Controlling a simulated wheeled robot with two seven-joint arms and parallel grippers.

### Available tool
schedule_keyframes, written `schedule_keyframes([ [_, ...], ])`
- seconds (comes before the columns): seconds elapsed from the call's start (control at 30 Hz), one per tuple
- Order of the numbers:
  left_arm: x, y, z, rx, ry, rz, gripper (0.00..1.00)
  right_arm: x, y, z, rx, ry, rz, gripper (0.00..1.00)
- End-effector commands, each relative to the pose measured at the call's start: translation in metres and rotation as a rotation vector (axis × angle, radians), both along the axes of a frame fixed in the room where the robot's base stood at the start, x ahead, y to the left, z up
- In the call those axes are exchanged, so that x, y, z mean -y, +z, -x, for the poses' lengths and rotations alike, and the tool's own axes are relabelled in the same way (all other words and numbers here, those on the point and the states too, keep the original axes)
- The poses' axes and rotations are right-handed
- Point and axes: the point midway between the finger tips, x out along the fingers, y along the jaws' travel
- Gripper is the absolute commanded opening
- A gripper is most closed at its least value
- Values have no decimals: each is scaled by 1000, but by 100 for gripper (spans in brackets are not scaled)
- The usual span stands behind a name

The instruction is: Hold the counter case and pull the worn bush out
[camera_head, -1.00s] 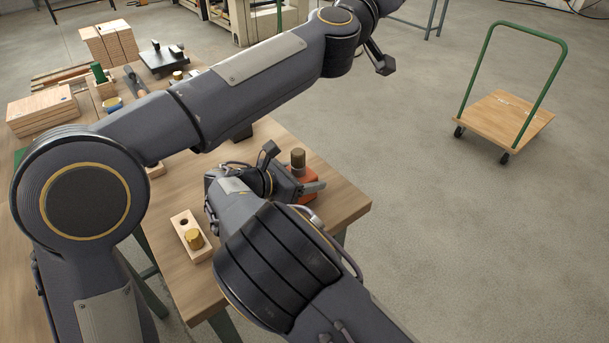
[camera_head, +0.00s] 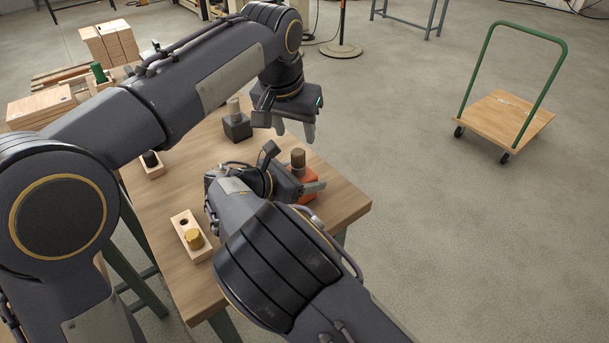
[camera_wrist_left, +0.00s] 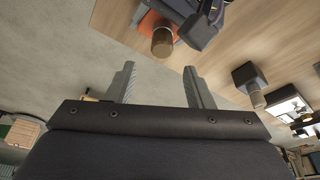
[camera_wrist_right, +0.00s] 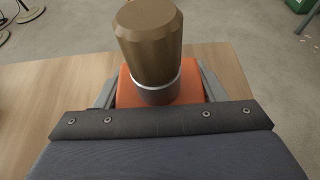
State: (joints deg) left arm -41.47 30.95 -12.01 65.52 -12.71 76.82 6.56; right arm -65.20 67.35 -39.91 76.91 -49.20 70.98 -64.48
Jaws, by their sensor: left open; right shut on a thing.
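The counter case is an orange block (camera_head: 303,199) near the table's right corner. The worn bush, a brown cylinder (camera_head: 298,158), stands upright out of its top. In the right wrist view a grey ring circles the foot of the bush (camera_wrist_right: 148,45), and the orange case (camera_wrist_right: 124,88) sits between the fingers. My right gripper (camera_wrist_right: 158,90) is shut on the case; in the head view its wrist hides part of it. My left gripper (camera_head: 295,128) is open and empty, above and beyond the bush. The left wrist view shows the bush (camera_wrist_left: 162,42) ahead of the spread fingers (camera_wrist_left: 158,82).
A dark block (camera_head: 237,127) with a beige cylinder stands behind the case. A wooden block (camera_head: 181,221) with a hole and a brass plug lies at the front left. Another holder (camera_head: 152,171) carries a black plug. Floor right of the table is free up to a trolley (camera_head: 506,118).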

Motion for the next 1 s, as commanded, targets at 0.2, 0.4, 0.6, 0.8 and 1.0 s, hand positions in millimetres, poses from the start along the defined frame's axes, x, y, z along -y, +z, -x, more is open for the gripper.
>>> schedule_keyframes([
  [0.2,-2,-16,-3,-8,8,-14,47,-1,0,0,1,1,-1,36],
  [0.4,2,-44,-11,-9,7,-13,47,0,1,0,1,1,-1,36],
  [0.6,5,-65,-17,-8,6,-12,47,0,1,0,1,1,-1,36],
  [0.8,7,-75,-20,-6,6,-10,47,0,1,0,1,1,-1,36],
  [1.0,7,-76,-21,-5,6,-9,47,0,1,0,1,1,-1,36],
])
